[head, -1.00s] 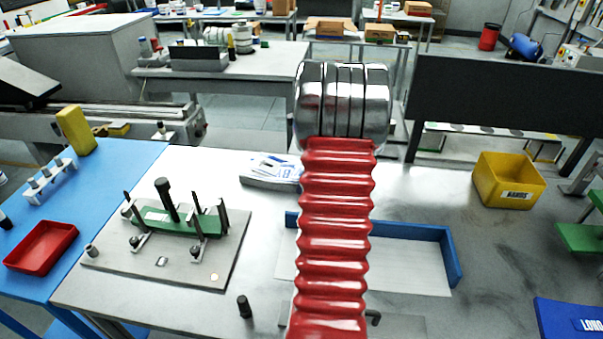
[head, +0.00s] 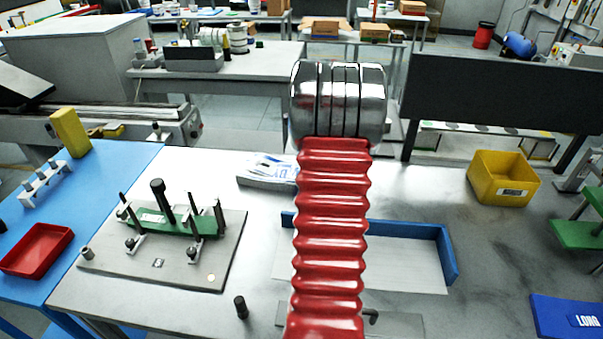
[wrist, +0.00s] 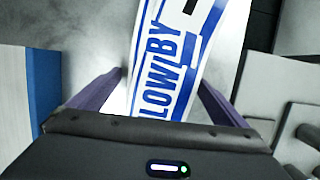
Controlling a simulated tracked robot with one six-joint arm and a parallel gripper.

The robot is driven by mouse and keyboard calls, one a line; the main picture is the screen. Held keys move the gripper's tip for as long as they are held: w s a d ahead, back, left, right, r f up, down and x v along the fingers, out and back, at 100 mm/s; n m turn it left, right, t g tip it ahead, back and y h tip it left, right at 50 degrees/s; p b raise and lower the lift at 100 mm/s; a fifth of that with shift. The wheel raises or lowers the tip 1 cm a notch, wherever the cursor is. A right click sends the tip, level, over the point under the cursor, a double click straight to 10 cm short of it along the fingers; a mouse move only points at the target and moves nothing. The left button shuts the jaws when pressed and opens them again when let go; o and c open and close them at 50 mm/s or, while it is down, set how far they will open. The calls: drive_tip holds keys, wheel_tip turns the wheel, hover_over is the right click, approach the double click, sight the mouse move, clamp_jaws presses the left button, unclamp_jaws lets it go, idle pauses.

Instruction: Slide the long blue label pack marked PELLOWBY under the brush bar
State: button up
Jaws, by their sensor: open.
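In the wrist view, a white label pack (wrist: 172,70) with blue bars and blue lettering lies between my gripper's fingers; I can read "LOW" and "BY", and the rest is cut off or hidden. My gripper (wrist: 160,82) is open, one purple finger on each side of the pack; I cannot tell whether they touch it. In the head view, a pile of white and blue printed sheets (head: 264,170) lies left of my red arm, partly hidden by it. My gripper does not show there. I cannot make out the brush bar with certainty in either view.
A grey plate with a green clamped part (head: 180,222) and upright posts stands left. A blue-walled tray (head: 448,252) lies right, partly behind my arm. A yellow bin (head: 503,178), a blue box marked LONG (head: 570,316) and a small black peg (head: 240,306) are nearby.

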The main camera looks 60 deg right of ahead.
drive_tip(key=v, duration=1.3)
drive_tip(key=shift+r, duration=0.25)
drive_tip(key=shift+s+d, duration=0.1)
drive_tip(key=shift+s, duration=0.15)
